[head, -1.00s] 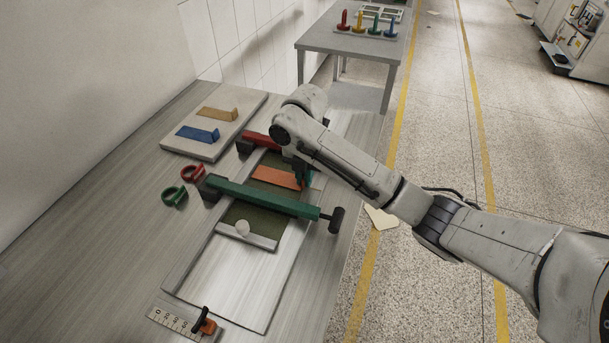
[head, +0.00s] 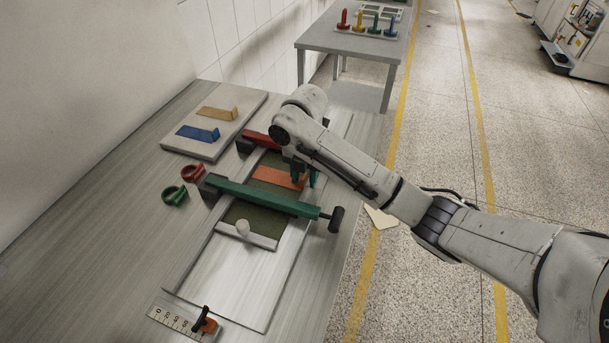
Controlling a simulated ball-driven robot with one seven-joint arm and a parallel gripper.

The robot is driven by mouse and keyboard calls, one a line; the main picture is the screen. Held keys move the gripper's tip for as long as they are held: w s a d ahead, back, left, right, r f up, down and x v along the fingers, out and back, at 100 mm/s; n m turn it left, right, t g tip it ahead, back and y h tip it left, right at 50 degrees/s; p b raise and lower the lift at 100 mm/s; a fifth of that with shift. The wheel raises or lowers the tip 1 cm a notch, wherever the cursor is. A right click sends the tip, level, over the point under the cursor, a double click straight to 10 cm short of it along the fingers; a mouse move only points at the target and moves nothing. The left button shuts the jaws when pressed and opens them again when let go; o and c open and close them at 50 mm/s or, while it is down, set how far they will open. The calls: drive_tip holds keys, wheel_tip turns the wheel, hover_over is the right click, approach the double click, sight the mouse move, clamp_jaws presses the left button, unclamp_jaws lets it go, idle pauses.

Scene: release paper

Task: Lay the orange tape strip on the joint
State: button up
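The orange tape strip (head: 276,177) lies across the dark green sheet (head: 257,215) on the long board, between the red clamp bar (head: 262,138) and the green clamp bar (head: 262,197). It looks flat. My gripper (head: 304,178) is over the strip's right end, with its teal fingertips apart, so it looks open. The fingers and wrist hide that end of the strip, and I cannot tell whether they touch it. The joint itself is not clearly visible under the strip.
A pale board (head: 207,148) at the back left holds a blue strip (head: 198,134) and a tan strip (head: 217,114). Red (head: 192,173) and green (head: 174,195) rings lie left of the clamps. A ruler (head: 172,320) lies at the front. A side table (head: 345,43) stands behind.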

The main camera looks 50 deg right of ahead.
wheel_tip(320, 180, up, 11)
drive_tip(key=p, duration=0.2)
idle(0.5)
drive_tip(key=shift+s+f, duration=0.1)
drive_tip(key=shift+f, duration=0.05)
